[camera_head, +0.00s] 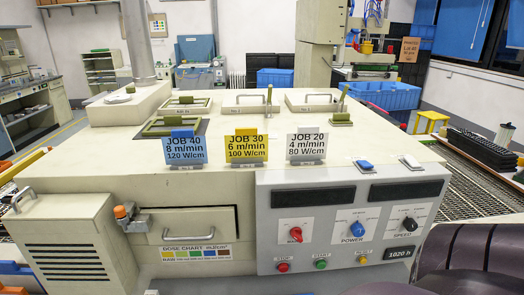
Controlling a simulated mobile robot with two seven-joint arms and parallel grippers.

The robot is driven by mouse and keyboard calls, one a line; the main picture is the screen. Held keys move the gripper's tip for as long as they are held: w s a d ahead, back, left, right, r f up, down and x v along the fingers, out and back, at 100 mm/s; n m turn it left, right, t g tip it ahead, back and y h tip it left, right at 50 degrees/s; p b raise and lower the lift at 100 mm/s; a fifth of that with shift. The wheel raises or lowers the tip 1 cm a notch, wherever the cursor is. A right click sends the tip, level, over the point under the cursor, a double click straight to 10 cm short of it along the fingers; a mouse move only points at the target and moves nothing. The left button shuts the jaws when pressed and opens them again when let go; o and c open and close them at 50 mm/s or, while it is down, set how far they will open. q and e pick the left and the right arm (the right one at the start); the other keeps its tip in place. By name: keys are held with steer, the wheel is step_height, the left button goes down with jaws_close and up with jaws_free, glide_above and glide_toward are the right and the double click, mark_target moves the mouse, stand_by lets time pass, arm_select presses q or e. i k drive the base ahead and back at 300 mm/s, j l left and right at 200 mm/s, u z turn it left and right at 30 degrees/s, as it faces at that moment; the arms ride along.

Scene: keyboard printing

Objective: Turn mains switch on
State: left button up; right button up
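The mains switch (296,232) is a red rotary knob on a white plate at the left of the grey control panel (268,250). Its pointer looks tilted, but its exact setting is too small to tell. To its right are the blue power knob (356,229) and the black speed knob (409,224). The two display windows (313,197) above are dark. Neither of my grippers is in view.
Below the knobs are a red stop button (283,267), a green start button (321,264) and a yellow button (363,260). Job cards (246,146) stand above the panel. Dark rounded shapes fill the lower right corner.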

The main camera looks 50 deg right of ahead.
mark_target(296, 233)
steer(key=l+z, duration=0.15)
steer(key=z, duration=0.2)
steer(key=l+z, duration=0.1)
steer(key=z, duration=0.25)
steer(key=i+l+z, duration=0.1)
steer(key=z, duration=0.25)
steer(key=i+l, duration=0.25)
steer(key=l, duration=0.1)
